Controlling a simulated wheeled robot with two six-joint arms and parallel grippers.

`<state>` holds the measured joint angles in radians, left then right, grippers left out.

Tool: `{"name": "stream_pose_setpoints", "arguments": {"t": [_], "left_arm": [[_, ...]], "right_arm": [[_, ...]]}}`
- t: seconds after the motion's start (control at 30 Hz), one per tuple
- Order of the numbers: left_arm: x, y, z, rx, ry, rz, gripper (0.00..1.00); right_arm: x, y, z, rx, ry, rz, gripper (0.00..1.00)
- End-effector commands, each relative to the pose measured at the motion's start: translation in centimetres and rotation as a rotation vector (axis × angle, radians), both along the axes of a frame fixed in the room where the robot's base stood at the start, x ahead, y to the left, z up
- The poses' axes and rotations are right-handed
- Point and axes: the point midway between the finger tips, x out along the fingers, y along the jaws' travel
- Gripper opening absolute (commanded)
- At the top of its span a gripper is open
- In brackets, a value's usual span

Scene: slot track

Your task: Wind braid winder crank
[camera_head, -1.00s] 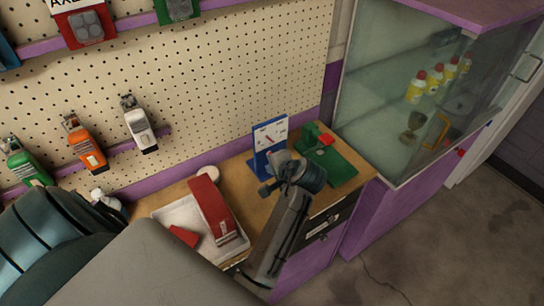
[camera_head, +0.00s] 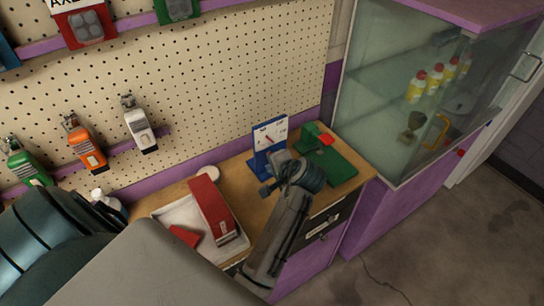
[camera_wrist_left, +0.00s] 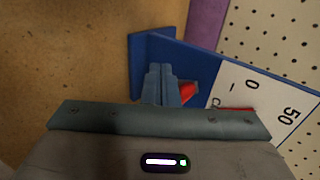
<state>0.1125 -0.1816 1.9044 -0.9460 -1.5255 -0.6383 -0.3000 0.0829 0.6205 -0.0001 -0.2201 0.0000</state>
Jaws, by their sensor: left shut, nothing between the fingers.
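A blue stand with a white dial plate (camera_head: 271,131) and a red needle stands upright on the wooden bench top. My left gripper (camera_head: 279,161) is at the front of this stand, low beside its plate. In the left wrist view the two fingers (camera_wrist_left: 163,84) are together, with nothing between them, in front of the blue frame (camera_wrist_left: 190,57). A small red part (camera_wrist_left: 187,92) shows just right of the fingers; I cannot tell whether they touch it. I cannot make out a crank for certain. My right gripper is not in view.
A green base (camera_head: 338,167) with a red piece lies behind right of my wrist. A white tray (camera_head: 172,213) with a red device (camera_head: 212,209) is at the left. A glass cabinet (camera_head: 395,95) bounds the right, and a pegboard (camera_head: 230,60) the back.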

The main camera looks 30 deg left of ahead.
Motion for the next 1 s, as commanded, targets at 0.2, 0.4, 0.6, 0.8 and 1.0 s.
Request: {"name": "stream_pose_setpoints", "arguments": {"t": [0.2,0.4,0.6,0.8,1.0], "left_arm": [[0.0,0.1,0.0,0.0,0.0,0.0,0.0],[0.2,0.5,0.1,0.001,0.0,-0.001,0.0],[0.4,1.0,0.1,0.001,0.0,0.0,0.0],[0.5,1.1,0.0,0.0,0.0,0.0,0.0],[0.5,1.1,0.1,0.0,0.0,0.0,0.0]], "right_arm": [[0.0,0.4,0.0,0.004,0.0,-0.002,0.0],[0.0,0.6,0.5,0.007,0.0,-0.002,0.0],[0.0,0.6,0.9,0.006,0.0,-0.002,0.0],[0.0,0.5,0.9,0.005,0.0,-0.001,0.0],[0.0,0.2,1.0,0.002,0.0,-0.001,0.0]]}}
